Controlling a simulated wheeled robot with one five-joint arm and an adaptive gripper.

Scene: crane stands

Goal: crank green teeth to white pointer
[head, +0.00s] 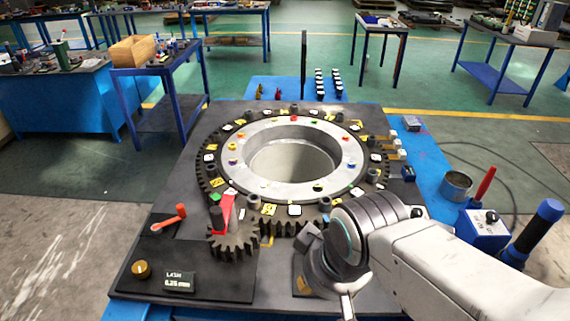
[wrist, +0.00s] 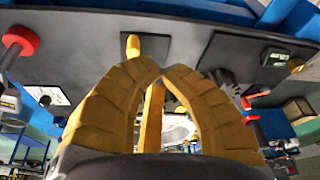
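A large dark toothed ring (head: 207,185) lies around a pale metal hub and carries yellow and white tags. A green mark (head: 214,197) sits at the ring's front left. A narrow white piece (head: 242,214) is near the wedge; I cannot tell whether it is the white pointer. My gripper (head: 335,290) is at the front right, apart from the small gear. In the wrist view its yellow fingers (wrist: 163,72) meet at the tips, with nothing seen held.
An orange-handled lever (head: 172,219) stands left of the small gear. A display (head: 179,282) and brass knob (head: 141,269) are at the front left. A metal can (head: 456,186) and blue-handled tool (head: 538,228) stand at the right. A yellow peg (wrist: 132,45) stands beyond my fingers.

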